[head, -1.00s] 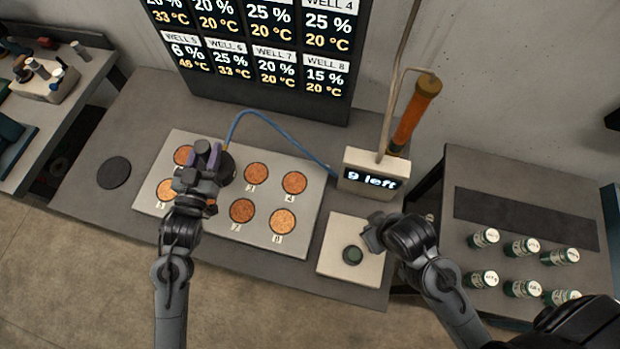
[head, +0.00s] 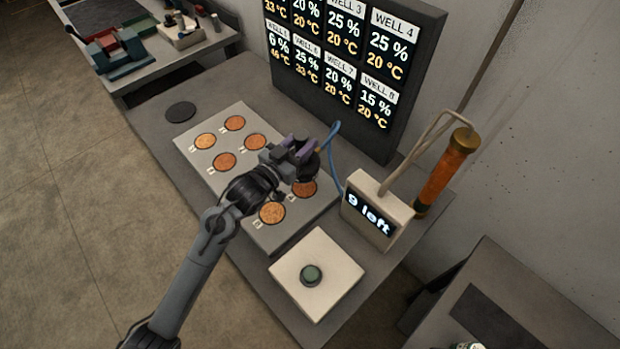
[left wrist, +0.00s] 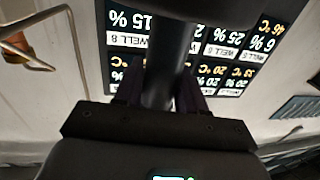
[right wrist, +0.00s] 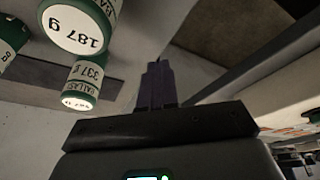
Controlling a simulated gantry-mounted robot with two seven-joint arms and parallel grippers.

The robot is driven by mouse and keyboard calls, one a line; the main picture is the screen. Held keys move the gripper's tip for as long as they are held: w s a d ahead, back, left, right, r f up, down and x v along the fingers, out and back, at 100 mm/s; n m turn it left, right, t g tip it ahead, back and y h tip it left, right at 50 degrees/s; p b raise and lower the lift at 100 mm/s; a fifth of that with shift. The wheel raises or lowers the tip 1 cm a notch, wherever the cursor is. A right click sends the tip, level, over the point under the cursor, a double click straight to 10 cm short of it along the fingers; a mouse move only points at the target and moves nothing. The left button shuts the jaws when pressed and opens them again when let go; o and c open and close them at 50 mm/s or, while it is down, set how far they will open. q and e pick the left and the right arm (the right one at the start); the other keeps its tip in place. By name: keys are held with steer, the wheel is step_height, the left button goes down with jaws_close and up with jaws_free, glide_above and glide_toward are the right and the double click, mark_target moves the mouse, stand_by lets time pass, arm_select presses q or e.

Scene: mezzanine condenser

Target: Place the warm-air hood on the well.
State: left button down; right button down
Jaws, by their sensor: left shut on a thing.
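The warm-air hood (head: 308,172) is a dark round piece with a blue hose (head: 333,140) on it. My left gripper (head: 301,150) is shut on it and holds it over the right part of the well plate (head: 198,157), near well 4 (head: 304,188). The gap below the hood is unclear. In the left wrist view the hood's dark stem (left wrist: 168,75) stands between the fingers. Orange-brown wells show, including well 8 (head: 272,212); the arm and hood hide others. My right gripper (right wrist: 157,85) appears in its wrist view with fingers together and empty.
A screen (head: 345,65) lists well percentages and temperatures. A box (head: 376,212) reading "9 left" and an orange tube (head: 445,175) stand right of the plate. A green button (head: 311,275) sits on a pale pad.

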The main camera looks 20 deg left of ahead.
mark_target(304, 165)
arm_select(q)
steer(key=f, duration=0.4)
steer(key=shift+s+d, duration=0.15)
steer(key=shift+d, duration=0.1)
steer(key=shift+a+f, duration=0.1)
steer(key=shift+f, duration=0.5)
steer(key=shift+f+b, duration=0.45)
steer(key=shift+f, duration=1.05)
arm_select(e)
steer(key=shift+s+d+f, duration=0.2)
steer(key=shift+d+f, duration=0.1)
steer(key=shift+f, duration=0.3)
arm_select(q)
steer(key=shift+f, duration=0.1)
arm_select(e)
steer(key=shift+a, duration=0.1)
arm_select(q)
steer(key=c, duration=0.7)
jaws_free()
arm_select(e)
steer(key=shift+w, duration=0.1)
arm_select(q)
steer(key=shift+o, duration=0.2)
arm_select(e)
steer(key=shift+a, duration=0.1)
